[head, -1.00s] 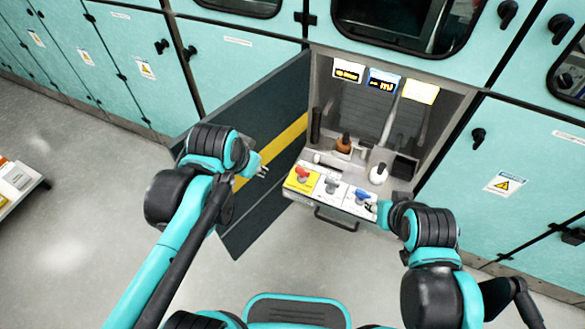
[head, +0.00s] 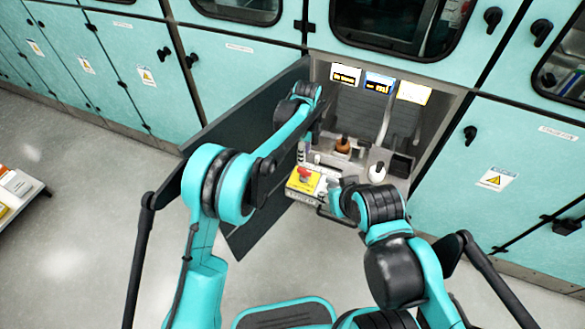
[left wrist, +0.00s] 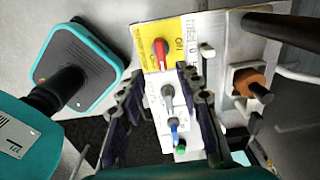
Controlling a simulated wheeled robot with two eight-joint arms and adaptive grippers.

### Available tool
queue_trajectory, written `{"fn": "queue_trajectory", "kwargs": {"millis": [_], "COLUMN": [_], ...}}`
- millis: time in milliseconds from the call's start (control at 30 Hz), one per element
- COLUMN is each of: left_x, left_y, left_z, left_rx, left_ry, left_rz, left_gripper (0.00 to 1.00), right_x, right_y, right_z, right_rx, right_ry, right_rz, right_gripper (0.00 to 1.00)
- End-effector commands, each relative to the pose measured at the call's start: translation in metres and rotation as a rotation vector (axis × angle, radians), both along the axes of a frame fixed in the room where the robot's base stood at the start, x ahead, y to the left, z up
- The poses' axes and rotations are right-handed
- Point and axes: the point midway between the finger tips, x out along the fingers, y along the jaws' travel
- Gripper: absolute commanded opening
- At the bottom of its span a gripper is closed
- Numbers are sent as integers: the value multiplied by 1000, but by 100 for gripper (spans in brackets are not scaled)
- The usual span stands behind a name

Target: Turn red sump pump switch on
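The red switch (head: 305,174) sits on a yellow plate at the left end of the control panel, inside the open cabinet bay. The red knob (left wrist: 161,52) and yellow plate (left wrist: 152,38) also show in the left wrist view. My left gripper (left wrist: 162,76) is open and empty above the panel, its fingers either side of the switch row, with the red knob just beyond the fingertips. In the head view my left gripper (head: 303,152) is just above the red switch.
A grey switch (left wrist: 168,92) and a blue switch (left wrist: 175,128) lie in line with the red one. The open dark door (head: 235,125) is at the left. A handle sits below the panel.

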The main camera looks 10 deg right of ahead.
Motion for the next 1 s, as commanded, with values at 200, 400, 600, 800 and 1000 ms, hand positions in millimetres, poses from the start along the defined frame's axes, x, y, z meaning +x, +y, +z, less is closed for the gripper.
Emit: {"fn": "queue_trajectory", "kwargs": {"millis": [200, 400, 600, 800, 1000], "left_x": [-1, -1, 0, -1, -1], "left_y": [-10, -9, -9, -9, -9], "left_z": [-17, -42, -76, -90, -89], "left_rx": [7, 7, 7, 7, 7], "left_ry": [12, 12, 11, 11, 11], "left_rz": [-53, -51, -50, -49, -49], "left_gripper": [34, 34, 34, 34, 32], "right_x": [0, 0, 0, 0, 0], "right_y": [0, 0, 0, 0, 0], "right_z": [-2, -11, -24, -27, -27], "right_rx": [0, 0, 0, 0, 0], "right_ry": [0, 0, 0, 0, 0], "right_rz": [0, 0, 0, 0, 0], "right_gripper": [40, 40, 40, 40, 40]}}
